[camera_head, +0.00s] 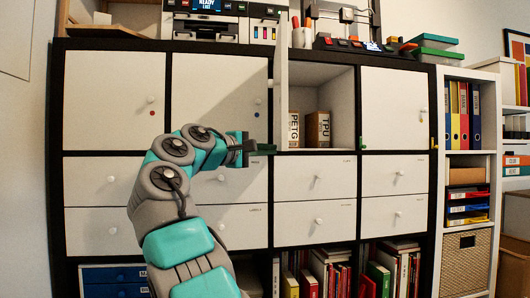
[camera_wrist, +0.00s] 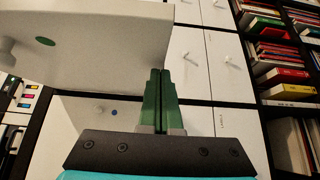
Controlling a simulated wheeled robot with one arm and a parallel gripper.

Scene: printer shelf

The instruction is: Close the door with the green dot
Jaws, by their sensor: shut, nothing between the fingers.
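The door with the green dot (camera_wrist: 90,40) stands swung open. The head view shows it nearly edge-on as a narrow white strip (camera_head: 281,95) at the left of an open compartment (camera_head: 343,100). The wrist view shows its green dot (camera_wrist: 45,41) and a round knob (camera_wrist: 7,52) at the left. My gripper (camera_head: 264,149) has green fingers, which are shut and empty.
Boxes marked PETG (camera_head: 295,129) and TPU (camera_head: 318,129) stand inside the open compartment. A closed door with a blue dot (camera_head: 215,90) is at its left and another closed door (camera_head: 392,108) at its right. Closed drawers (camera_head: 314,180) lie below. Printers (camera_head: 215,25) stand on top.

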